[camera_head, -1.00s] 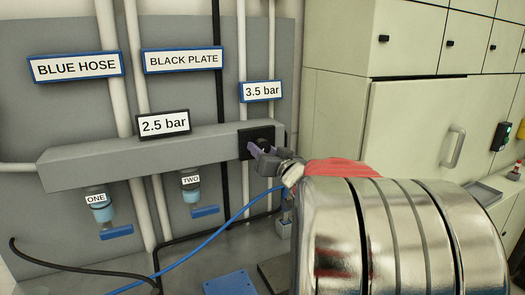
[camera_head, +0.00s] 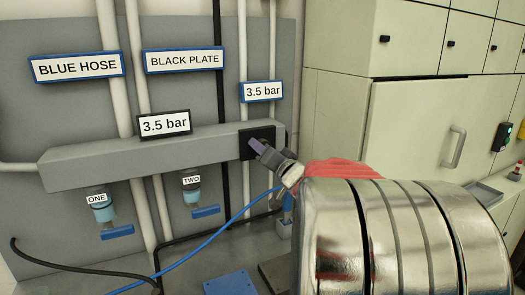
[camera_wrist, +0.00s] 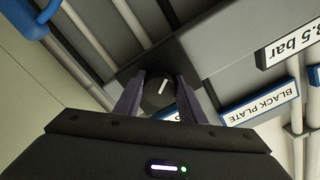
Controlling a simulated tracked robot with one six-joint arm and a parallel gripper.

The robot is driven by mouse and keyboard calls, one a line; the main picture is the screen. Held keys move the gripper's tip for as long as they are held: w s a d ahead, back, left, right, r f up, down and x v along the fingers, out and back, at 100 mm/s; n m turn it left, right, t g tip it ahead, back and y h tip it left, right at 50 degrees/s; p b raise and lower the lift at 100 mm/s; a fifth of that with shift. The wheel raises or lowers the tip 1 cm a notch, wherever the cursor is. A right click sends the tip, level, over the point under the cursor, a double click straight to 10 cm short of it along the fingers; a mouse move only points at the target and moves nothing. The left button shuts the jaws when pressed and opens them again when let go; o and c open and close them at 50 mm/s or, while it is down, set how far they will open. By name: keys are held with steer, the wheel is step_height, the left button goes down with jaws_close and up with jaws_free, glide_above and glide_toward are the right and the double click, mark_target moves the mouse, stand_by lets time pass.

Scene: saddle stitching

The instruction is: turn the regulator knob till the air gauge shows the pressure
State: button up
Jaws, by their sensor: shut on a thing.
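The regulator knob (camera_wrist: 158,92) is dark and round with a white pointer line, set on a black square plate (camera_head: 250,139) at the right end of a grey beam. My gripper (camera_wrist: 158,97) is shut on the knob, one finger on each side. In the head view my gripper (camera_head: 262,147) hides most of the knob. The air gauge (camera_head: 164,123) on top of the beam reads 3.5 bar. A blue-framed sign (camera_head: 262,90) above the knob also reads 3.5 bar.
Signs BLUE HOSE (camera_head: 77,66) and BLACK PLATE (camera_head: 184,58) hang above the beam (camera_head: 100,158). Bottles ONE (camera_head: 101,207) and TWO (camera_head: 191,186) hang below it. A blue hose (camera_head: 222,225) runs beneath. Pale cabinets (camera_head: 400,110) stand right. My arm fills the lower right.

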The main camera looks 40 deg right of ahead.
steer(key=o, duration=1)
steer(key=shift+o, duration=0.2)
steer(key=shift+s, duration=0.1)
steer(key=v, duration=1.3)
steer(key=shift+s+a, duration=0.15)
steer(key=shift+s, duration=0.2)
